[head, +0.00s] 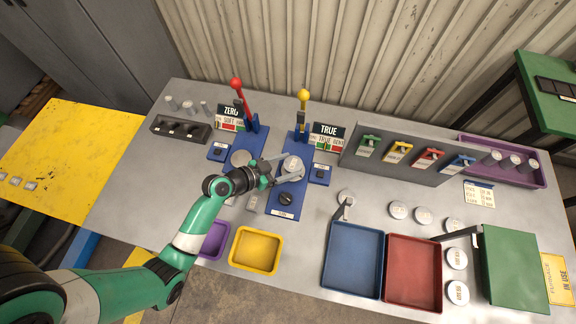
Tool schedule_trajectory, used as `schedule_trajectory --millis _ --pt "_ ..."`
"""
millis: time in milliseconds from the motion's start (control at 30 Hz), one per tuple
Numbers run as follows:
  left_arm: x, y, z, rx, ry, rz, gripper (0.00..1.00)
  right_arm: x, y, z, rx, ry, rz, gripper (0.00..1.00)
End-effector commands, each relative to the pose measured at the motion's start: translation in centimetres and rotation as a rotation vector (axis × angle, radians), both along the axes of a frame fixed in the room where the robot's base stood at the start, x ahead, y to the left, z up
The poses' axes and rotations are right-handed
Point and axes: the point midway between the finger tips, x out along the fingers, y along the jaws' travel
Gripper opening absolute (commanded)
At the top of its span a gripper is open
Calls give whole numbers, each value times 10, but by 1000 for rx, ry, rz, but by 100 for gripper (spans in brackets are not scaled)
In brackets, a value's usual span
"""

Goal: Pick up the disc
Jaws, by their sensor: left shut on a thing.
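My left gripper (293,168) reaches in from the left and is shut on a pale round disc (292,163). The disc is at the blue fixture (277,207) with the yellow-knobbed lever, by the TRUE sign. I cannot tell whether the disc rests on the fixture or is slightly raised. Another pale disc (241,158) sits at the blue fixture with the red-knobbed lever, partly behind my gripper. My right gripper is not in view.
Several other discs (398,210) lie on the grey table at the right. Blue (326,285), red (389,290), yellow (233,256) and purple (222,250) trays line the front edge. The upright yellow-knobbed lever (303,97) stands behind the held disc. A grey rack (393,172) stands to the right.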

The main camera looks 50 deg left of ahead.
Motion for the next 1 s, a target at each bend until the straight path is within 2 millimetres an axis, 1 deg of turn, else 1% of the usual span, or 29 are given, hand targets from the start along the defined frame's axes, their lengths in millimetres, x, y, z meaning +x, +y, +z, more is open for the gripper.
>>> schedule_trajectory --millis 33,200,300,400,500,600,700,1000 --pt "-11 -5 19 1 -2 0 0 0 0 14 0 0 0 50" --pt "-47 -21 66 0 -2 0 0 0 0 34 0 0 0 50" --pt "-75 -33 74 -3 3 0 0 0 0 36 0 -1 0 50" --pt "-97 -43 84 -3 2 0 0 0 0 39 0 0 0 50" --pt "-113 -50 91 -3 2 0 0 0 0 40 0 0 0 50" --pt "-123 -54 96 -2 -1 1 0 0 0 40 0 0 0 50" --pt "-127 -56 98 -2 -1 1 0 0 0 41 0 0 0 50" --pt "-127 -56 98 -1 -2 0 0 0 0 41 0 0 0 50"
